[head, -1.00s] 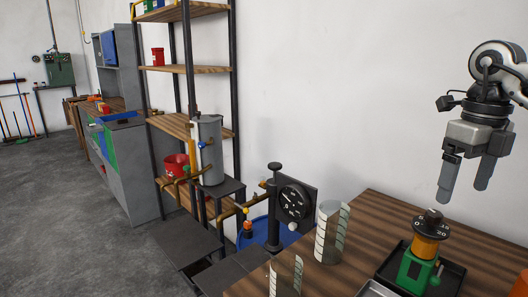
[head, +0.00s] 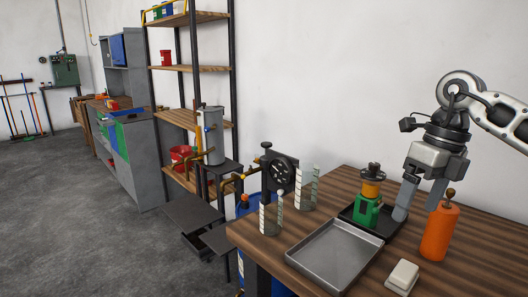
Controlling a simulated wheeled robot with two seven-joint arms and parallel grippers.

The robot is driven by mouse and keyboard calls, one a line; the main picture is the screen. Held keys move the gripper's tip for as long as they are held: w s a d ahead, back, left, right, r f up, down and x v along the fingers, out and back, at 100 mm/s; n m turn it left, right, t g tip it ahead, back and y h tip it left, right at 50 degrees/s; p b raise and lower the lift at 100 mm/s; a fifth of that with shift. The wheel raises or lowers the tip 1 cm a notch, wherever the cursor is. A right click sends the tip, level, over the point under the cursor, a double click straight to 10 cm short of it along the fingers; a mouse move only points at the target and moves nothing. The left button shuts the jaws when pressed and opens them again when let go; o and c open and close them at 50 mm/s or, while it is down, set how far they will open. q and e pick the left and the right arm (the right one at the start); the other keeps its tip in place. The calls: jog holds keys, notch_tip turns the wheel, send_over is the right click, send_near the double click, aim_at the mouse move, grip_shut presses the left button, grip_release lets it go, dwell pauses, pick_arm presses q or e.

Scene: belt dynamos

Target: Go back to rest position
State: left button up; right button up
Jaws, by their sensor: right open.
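My right gripper (head: 418,203) is at the right of the head view, fingers pointing down and apart, with nothing seen between them. Its fingertips are low over the wooden table, between a green dynamo with an orange and black top (head: 369,190) and an orange bottle (head: 439,231). I cannot tell whether a fingertip touches the black tray (head: 345,213) under the dynamo. The right finger is partly hidden behind the bottle. My left gripper is not in view.
The wooden table (head: 480,262) also holds an empty metal tray (head: 330,258), a white block (head: 402,277) and two clear striped cylinders (head: 271,215). A black dial gauge (head: 280,173) stands behind. Shelves (head: 192,68) and grey cabinets (head: 142,165) are at left, with open floor in front.

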jog(key=s+a+f+m+t+y, duration=0.1)
jog(key=s+a+f+m+y, duration=0.15)
jog(key=a+y, duration=0.55)
jog(key=s+a+f+m+t+y, duration=0.1)
jog(key=a+f+m+y, duration=0.2)
jog(key=a, duration=0.9)
jog(key=s+a+f+m+t+y, duration=0.1)
jog(key=s+a+f+m+y, duration=0.15)
jog(key=a+y, duration=0.6)
jog(key=d+f+m+t+h, duration=0.3)
jog(key=f+m+t+h, duration=0.35)
jog(key=m, duration=0.45)
jog(key=d+f+m+t+h, duration=0.3)
jog(key=f+m+t+h, duration=0.4)
jog(key=m, duration=0.4)
jog(key=s+d+f+m+g+h, duration=0.2)
jog(key=s+d+f+m+g, duration=0.1)
jog(key=s+f, duration=0.3)
jog(key=s+d+f+m+g+h, duration=0.3)
jog(key=s+f+m, duration=0.2)
jog(key=f, duration=0.5)
jog(key=shift+s+d+f, duration=0.35)
jog(key=shift+s+d, duration=0.05)
jog(key=shift+s, duration=0.65)
